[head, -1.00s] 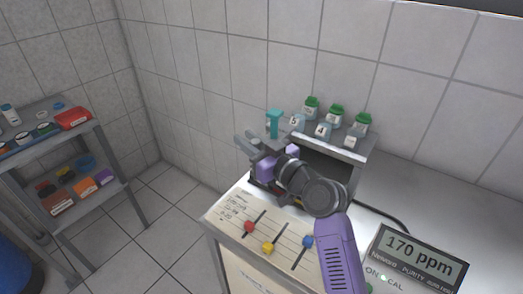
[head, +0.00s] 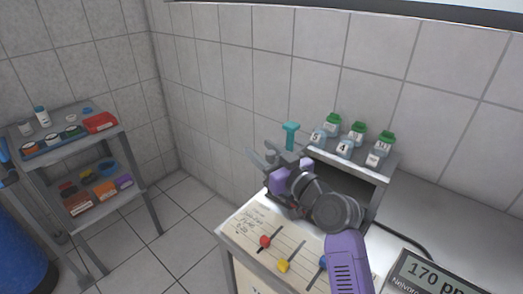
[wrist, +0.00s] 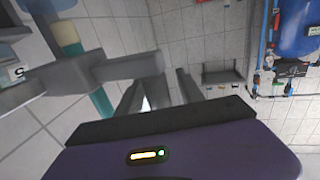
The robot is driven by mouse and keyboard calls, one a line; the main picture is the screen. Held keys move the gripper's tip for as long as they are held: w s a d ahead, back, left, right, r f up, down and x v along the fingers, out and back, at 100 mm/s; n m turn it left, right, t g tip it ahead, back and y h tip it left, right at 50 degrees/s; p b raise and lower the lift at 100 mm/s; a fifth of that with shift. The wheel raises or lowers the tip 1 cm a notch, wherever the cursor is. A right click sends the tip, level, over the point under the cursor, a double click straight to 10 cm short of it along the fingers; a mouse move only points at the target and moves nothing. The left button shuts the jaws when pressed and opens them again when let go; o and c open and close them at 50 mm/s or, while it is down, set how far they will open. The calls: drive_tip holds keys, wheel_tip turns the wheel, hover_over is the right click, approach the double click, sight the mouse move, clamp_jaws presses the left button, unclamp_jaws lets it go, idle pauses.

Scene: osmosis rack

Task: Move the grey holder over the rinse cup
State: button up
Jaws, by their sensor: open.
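My gripper (head: 264,158) is open at the back left of the bench, and its fingers (wrist: 158,88) frame an empty gap in the wrist view. A grey piece that looks like the grey holder (wrist: 95,72) is just left of the fingers in the wrist view, close to them; I cannot tell if they touch. A teal upright probe (head: 291,135) stands at it, and its lower part shows in the wrist view (wrist: 104,103). Small labelled cups (head: 318,138) (head: 344,149) (head: 375,159) stand in a row on the grey shelf. I cannot tell which is the rinse cup.
Green-lidded bottles (head: 357,131) stand behind the cups. A panel with coloured sliders (head: 265,241) lies in front of my gripper, and a meter (head: 435,275) reading 170 ppm is at right. A side rack (head: 75,150) and blue barrel (head: 20,262) stand left. The floor between is clear.

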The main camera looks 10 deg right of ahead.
sight(273, 160)
drive_tip(key=b+v, duration=0.1)
drive_tip(key=v, duration=0.6)
drive_tip(key=shift+s, duration=0.2)
